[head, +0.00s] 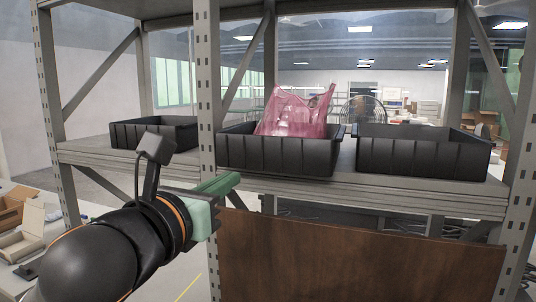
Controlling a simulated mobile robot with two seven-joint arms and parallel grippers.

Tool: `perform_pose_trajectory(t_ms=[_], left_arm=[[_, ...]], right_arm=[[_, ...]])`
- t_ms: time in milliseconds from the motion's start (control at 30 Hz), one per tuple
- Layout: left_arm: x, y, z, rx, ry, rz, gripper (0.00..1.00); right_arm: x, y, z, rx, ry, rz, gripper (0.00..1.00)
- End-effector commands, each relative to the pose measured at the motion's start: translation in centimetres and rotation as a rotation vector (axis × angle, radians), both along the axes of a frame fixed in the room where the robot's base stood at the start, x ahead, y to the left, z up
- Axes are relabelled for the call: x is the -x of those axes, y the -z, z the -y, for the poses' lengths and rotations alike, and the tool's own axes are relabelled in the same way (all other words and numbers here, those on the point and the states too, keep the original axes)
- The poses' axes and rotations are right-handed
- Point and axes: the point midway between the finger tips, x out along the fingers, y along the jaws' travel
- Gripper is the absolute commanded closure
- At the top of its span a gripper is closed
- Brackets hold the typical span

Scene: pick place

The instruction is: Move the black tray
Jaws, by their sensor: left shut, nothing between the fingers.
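Three black trays stand in a row on the metal shelf: one at the left (153,134), one in the middle (275,154) and one at the right (422,157). The middle tray holds a pink translucent bag that sticks up above its rim. The picture does not show which tray the task names. My left gripper (230,181) has green fingers, shut and empty. In the picture it shows just below the front left of the middle tray, in front of the shelf. I cannot tell how far it is from the tray. My right gripper is not in view.
The grey shelf (420,192) has a perforated upright (208,70) between the left and middle trays, close to my left arm. A brown wooden panel (350,260) stands below the shelf. Open boxes (28,232) lie at the lower left.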

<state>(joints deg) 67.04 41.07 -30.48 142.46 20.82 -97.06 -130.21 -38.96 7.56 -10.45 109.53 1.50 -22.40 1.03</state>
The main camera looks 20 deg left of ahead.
Motion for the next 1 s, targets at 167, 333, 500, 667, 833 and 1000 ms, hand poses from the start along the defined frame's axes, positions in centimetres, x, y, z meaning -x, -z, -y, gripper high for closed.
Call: perform_pose_trajectory(t_ms=[167,333,500,667,833,1000], left_arm=[[-0.9,-0.5,0.0,0.004,-0.001,-0.006,1.00],[-2.0,-0.5,0.1,0.005,0.000,-0.008,1.00],[-4.4,0.1,0.2,0.006,0.000,-0.006,1.00],[-7.6,0.1,0.4,0.006,0.001,-0.005,1.00],[-10.7,0.0,0.6,0.007,0.002,-0.004,1.00],[-12.8,0.0,0.7,0.007,0.002,-0.003,1.00]], right_arm=[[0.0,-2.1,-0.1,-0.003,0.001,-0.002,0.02],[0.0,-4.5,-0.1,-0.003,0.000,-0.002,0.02],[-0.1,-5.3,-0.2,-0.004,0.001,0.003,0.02],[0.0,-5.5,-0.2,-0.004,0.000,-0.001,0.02],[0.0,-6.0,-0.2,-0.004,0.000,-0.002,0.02],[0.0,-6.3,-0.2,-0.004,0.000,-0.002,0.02]])
